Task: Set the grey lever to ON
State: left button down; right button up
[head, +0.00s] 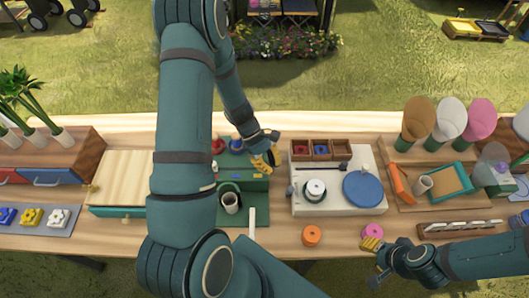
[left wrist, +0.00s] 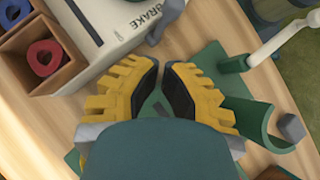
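Another grey piece (left wrist: 168,18) sticks out from the edge of the white board beside the word BRAKE; I cannot tell which one is the lever. No ON mark is readable. My left gripper (head: 268,158) hovers at the right end of the green stand (head: 250,185). Its yellow fingers (left wrist: 161,80) are apart with nothing between them. My right gripper (head: 370,262) is at the front right, by the pink ring; its opening is unclear.
The white board (head: 325,205) carries a spool and a blue disc (head: 362,189). Orange (head: 311,235) and pink rings (head: 373,231) lie near the front edge.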

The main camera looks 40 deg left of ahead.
aim_at(290, 191)
pick_arm(q)
jog(key=shift+s+d+f, duration=0.1)
jog(key=shift+d+f, duration=0.35)
jog(key=shift+d, duration=0.4)
jog(key=shift+s+d+f, duration=0.1)
jog(key=shift+d+f, duration=0.3)
jog(key=shift+d, duration=0.45)
jog(key=shift+s+d+f, duration=0.1)
jog(key=shift+d+f, duration=0.35)
jog(key=shift+d, duration=0.4)
jog(key=shift+d, duration=0.1)
jog(key=shift+s+d+b, duration=0.35)
jog(key=shift+s+d, duration=0.25)
jog(key=shift+s, duration=0.3)
pick_arm(e)
jog(key=shift+s+d+f, duration=0.35)
jog(key=shift+s+f, duration=0.1)
pick_arm(q)
jog(key=shift+w+a, duration=0.15)
jog(key=shift+w, duration=0.05)
